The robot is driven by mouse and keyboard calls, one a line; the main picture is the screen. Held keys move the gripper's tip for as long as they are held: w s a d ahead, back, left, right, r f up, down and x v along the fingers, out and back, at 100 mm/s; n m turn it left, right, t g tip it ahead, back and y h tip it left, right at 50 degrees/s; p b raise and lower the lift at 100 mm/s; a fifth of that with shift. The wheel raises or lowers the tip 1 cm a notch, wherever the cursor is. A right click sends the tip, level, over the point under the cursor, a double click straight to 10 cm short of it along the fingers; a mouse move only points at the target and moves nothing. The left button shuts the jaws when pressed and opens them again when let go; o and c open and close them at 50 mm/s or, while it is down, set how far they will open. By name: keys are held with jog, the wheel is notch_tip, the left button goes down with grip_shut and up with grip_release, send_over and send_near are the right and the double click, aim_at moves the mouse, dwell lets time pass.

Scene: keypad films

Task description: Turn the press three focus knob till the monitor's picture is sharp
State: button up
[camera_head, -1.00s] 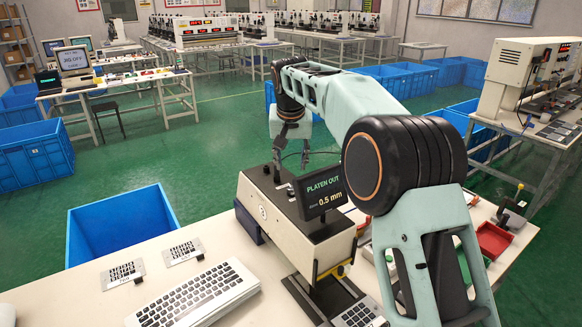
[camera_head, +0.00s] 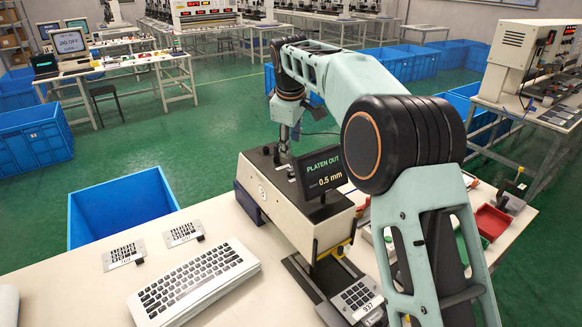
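The press (camera_head: 285,205) is a cream box-shaped machine on the near table, with a small mark on its front that I cannot read surely. Its black monitor (camera_head: 322,175) shows "PLATEN OUT" and "0.5 mm" in green letters that look legible. A small dark knob-like part (camera_head: 266,150) sits on the press top, left of the monitor; I cannot tell if it is the focus knob. My gripper (camera_head: 287,148) points down at the press top, just behind and left of the monitor. Its fingertips are small and partly hidden, so their opening and any contact are unclear.
A keypad plate marked 937 (camera_head: 357,297) lies on the dark slide before the press. A white keyboard (camera_head: 195,283) and two small keypad films (camera_head: 124,255) lie left. A blue bin (camera_head: 122,212) stands beyond the table edge. Red trays (camera_head: 492,222) lie right.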

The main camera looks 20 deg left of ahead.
aim_at(291, 169)
jog(key=w+f+n, duration=0.1)
jog(key=f+n, duration=0.2)
jog(key=n, duration=0.4)
jog(key=w+f+n, duration=0.2)
jog(key=f+n, duration=0.2)
jog(key=n, duration=0.4)
jog(key=w+a+f+n, duration=0.1)
jog(key=f+n, duration=0.2)
jog(key=n, duration=0.4)
jog(key=shift+w+f+n, duration=0.15)
jog(key=shift+f+n, duration=0.25)
grip_shut()
jog(key=shift+d+r+n+y+p, duration=0.15)
jog(key=shift+n+y+p, duration=0.25)
jog(key=shift+n+p, duration=1)
jog(key=shift+p, duration=0.55)
